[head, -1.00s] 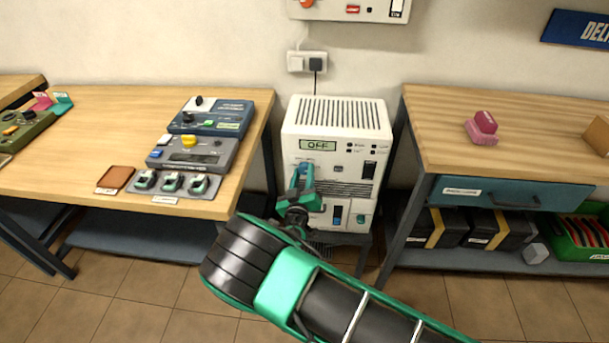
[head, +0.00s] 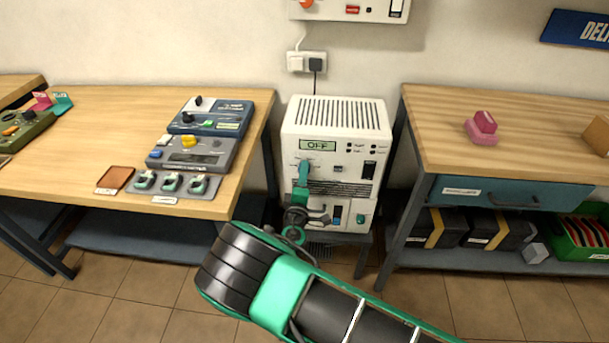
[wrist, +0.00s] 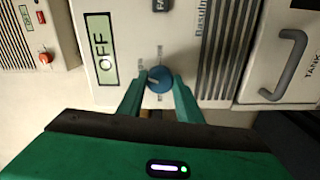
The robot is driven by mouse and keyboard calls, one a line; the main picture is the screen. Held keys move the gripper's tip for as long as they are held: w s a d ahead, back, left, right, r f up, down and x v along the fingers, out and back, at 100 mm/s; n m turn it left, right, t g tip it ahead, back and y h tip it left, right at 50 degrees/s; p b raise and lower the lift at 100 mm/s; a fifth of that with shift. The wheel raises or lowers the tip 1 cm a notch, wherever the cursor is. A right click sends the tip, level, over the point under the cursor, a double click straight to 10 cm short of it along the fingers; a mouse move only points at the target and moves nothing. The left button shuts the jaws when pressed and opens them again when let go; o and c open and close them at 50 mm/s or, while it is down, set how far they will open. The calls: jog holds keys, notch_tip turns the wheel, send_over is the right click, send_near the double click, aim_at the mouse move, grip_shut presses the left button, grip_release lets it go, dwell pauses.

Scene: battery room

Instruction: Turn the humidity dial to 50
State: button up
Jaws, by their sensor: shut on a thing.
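The humidity dial is a round blue knob (wrist: 159,79) on the front of a white vented unit (head: 335,114). In the head view my gripper (head: 303,172) covers the dial.
The unit stands between a left bench (head: 85,110) with several devices and a right bench (head: 540,130) with a pink block (head: 481,127). A tank drawer with a grey handle (wrist: 288,66) is beside the panel. A power socket (head: 306,62) is on the wall above.

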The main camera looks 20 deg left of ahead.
jog(key=shift+s+f+n, duration=0.1)
jog(key=shift+f+n, duration=0.05)
jog(key=shift+n, duration=2.35)
jog(key=shift+f+n, duration=0.15)
jog(key=shift+n, duration=2.35)
jog(key=o, duration=0.8)
jog(key=shift+o, duration=1.2)
jog(key=shift+r, duration=0.1)
jog(key=v, duration=1)
jog(key=shift+s, duration=0.35)
